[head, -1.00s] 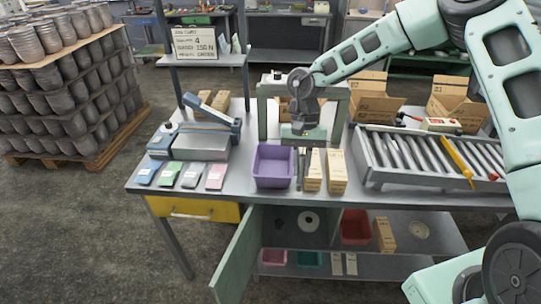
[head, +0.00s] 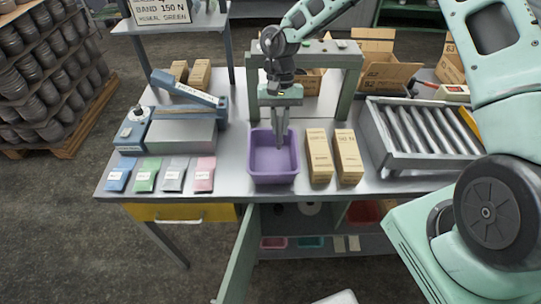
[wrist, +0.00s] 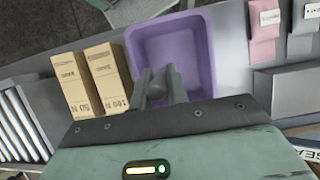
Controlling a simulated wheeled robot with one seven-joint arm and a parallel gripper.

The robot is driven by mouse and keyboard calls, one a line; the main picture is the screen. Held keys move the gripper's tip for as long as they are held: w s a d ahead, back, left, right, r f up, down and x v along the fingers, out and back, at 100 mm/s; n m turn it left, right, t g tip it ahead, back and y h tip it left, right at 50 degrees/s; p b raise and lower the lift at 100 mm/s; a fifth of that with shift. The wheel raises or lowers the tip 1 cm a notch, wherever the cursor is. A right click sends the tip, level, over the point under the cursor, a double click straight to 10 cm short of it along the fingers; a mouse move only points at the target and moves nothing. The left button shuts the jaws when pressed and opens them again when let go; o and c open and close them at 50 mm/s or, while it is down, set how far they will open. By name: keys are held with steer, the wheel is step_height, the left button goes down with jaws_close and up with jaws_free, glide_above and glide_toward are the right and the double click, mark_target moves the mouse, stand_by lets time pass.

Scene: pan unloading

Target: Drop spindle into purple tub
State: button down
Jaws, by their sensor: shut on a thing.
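The purple tub (head: 262,178) stands on the workbench, open at the top and empty where I can see inside. It also shows in the wrist view (wrist: 205,48). My gripper (head: 280,138) points down over the tub. In the wrist view my gripper (wrist: 160,78) is shut on the spindle (wrist: 155,90), a small grey piece with a rounded end between the fingers. The fingers and housing hide most of the spindle. Its height above the tub floor is hard to tell.
Two tan cartons (head: 319,157) stand right of the tub. A roller conveyor (head: 400,158) lies farther right. Coloured packets (head: 204,175) and a blue sealing device (head: 180,130) are on the left. A grey-green frame (head: 352,90) stands behind my gripper.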

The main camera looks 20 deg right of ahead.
mark_target(280, 141)
steer(key=shift+f+b, duration=2.85)
steer(key=shift+b, duration=0.1)
steer(key=c, duration=1.3)
jaws_free()
steer(key=b+v, duration=0.3)
steer(key=v, duration=1.4)
steer(key=shift+r, duration=0.25)
